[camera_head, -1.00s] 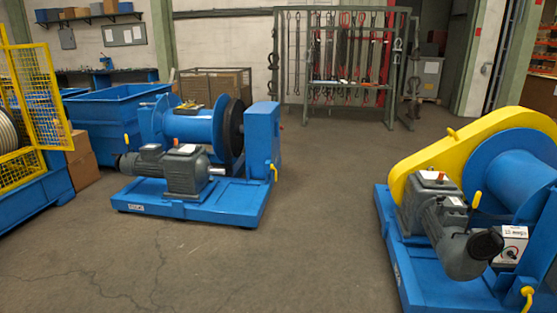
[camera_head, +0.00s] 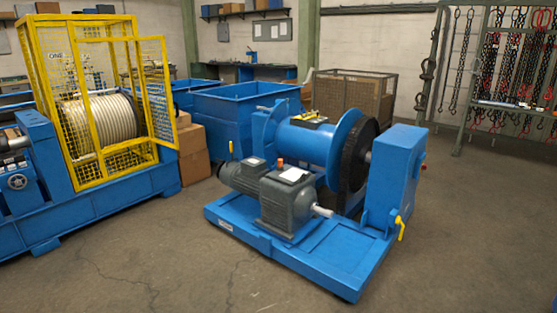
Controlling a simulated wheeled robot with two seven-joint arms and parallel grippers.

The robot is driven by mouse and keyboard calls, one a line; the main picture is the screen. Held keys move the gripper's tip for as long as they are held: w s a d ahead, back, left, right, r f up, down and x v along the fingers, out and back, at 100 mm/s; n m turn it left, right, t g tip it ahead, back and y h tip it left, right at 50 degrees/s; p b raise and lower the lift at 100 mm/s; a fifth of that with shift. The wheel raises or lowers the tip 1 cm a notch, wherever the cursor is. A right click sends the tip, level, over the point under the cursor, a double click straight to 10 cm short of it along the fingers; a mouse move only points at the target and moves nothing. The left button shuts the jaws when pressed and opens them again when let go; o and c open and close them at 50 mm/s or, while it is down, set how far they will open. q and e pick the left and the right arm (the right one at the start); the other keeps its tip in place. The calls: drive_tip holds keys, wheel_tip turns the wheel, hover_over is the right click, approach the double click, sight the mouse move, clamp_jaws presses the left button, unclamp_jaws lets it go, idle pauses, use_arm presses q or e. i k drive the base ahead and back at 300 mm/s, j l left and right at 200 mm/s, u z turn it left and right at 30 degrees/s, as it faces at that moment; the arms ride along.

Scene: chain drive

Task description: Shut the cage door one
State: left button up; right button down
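The yellow mesh cage (camera_head: 32,62) stands at the left of the head view on a blue machine base, around a drum (camera_head: 98,118) wound with pale rope. A yellow mesh door panel (camera_head: 158,95) stands at the cage's right side and looks swung open, out from the frame. How far it is open is hard to tell. Neither of my grippers is in view.
A blue winch on a skid (camera_head: 330,265) stands in the middle right. Cardboard boxes (camera_head: 193,150) and a blue bin (camera_head: 240,105) are behind and right of the cage. Chains hang on a rack (camera_head: 440,75) at the right. The front floor (camera_head: 140,265) is clear.

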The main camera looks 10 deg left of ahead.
sight(169, 103)
drive_tip(key=i+j+u, duration=0.4)
drive_tip(key=i, duration=0.4)
drive_tip(key=i+u, duration=0.4)
drive_tip(key=i, duration=0.35)
drive_tip(key=i+l+u, duration=0.2)
drive_tip(key=i+u, duration=0.25)
drive_tip(key=i, duration=0.35)
